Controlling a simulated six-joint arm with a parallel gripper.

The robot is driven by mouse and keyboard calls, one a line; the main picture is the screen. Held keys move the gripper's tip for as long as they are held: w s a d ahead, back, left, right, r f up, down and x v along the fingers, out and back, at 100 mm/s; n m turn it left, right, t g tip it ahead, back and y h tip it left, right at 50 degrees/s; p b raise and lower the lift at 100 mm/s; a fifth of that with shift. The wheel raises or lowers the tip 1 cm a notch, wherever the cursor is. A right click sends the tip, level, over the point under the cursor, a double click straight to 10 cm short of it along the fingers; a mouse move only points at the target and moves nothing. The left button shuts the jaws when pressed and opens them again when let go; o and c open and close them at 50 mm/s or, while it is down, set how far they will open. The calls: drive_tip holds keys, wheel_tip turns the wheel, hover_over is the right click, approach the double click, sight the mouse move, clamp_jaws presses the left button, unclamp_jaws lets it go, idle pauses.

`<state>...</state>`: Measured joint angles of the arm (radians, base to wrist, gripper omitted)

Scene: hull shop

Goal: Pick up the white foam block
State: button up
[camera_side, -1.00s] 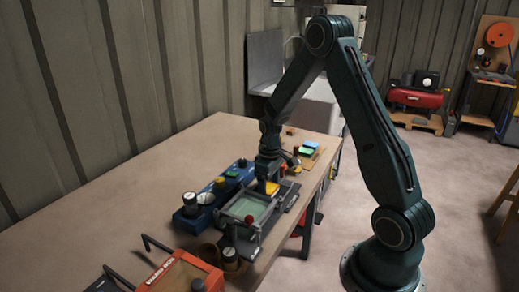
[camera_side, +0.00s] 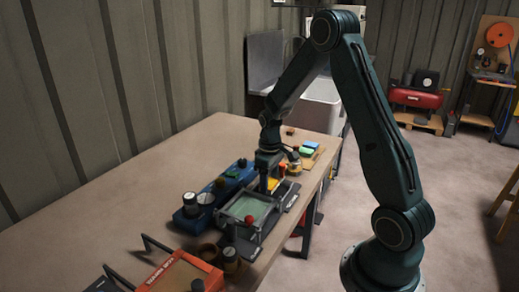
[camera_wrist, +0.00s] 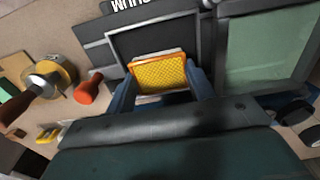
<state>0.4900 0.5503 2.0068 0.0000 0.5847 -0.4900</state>
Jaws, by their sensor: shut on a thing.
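My gripper (camera_side: 267,186) is low over a dark-framed tray on the bench. In the wrist view my gripper (camera_wrist: 161,82) has its blue fingers on either side of a yellow textured block (camera_wrist: 160,73) with an orange rim, and is shut on it. A thin white strip (camera_wrist: 158,54) shows along the far edge of the yellow block. I cannot tell whether it is a white foam block or part of the yellow one. The block is over a dark square frame (camera_wrist: 115,50); whether it touches the bottom is hidden.
A green-topped tray (camera_side: 248,208) stands beside the frame, with a red knob (camera_side: 248,220) near it. A blue rack (camera_side: 190,220) with jars is to the left, an orange box (camera_side: 180,275) in front. A blue block (camera_side: 311,145) lies behind. The bench's far left is clear.

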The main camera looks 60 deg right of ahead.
sight(269, 183)
drive_tip(key=shift+r, duration=2.55)
